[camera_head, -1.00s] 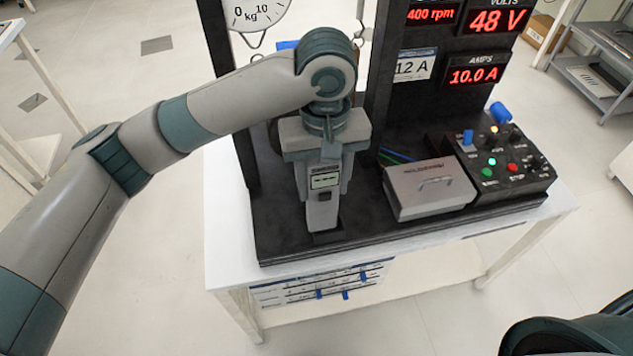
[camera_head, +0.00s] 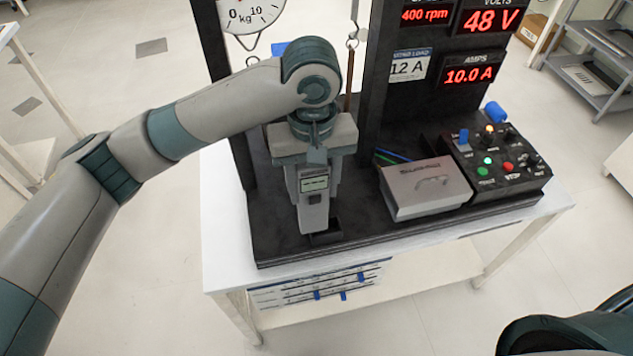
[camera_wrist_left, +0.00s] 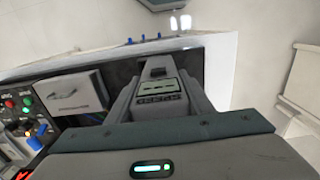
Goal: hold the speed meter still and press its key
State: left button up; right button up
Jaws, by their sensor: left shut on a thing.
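The speed meter (camera_head: 314,207) is a grey handheld device with a small greenish display and a dark key (camera_head: 315,199) below it. My left gripper (camera_head: 313,178) is shut on the speed meter from above and behind, one finger on each side. The meter is tilted slightly, beside a dark holder (camera_head: 326,237) on the black base. In the left wrist view the meter (camera_wrist_left: 158,86) sits between the fingers, its display showing. Nothing presses the key. My right gripper is not in view; only a dark rounded part of my body shows at lower right.
A black upright with red readouts (camera_head: 470,75) and a hanging scale (camera_head: 251,14) rise behind. The white table edge (camera_head: 400,250) is in front.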

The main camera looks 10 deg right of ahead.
pick_arm(q)
jog(key=w+a+f, duration=0.5)
jog(key=a+f, duration=0.4)
jog(key=f, duration=0.1)
jog(key=shift+w, duration=0.2)
dwell(3.2)
jog(key=shift+f, duration=0.1)
dwell(1.1)
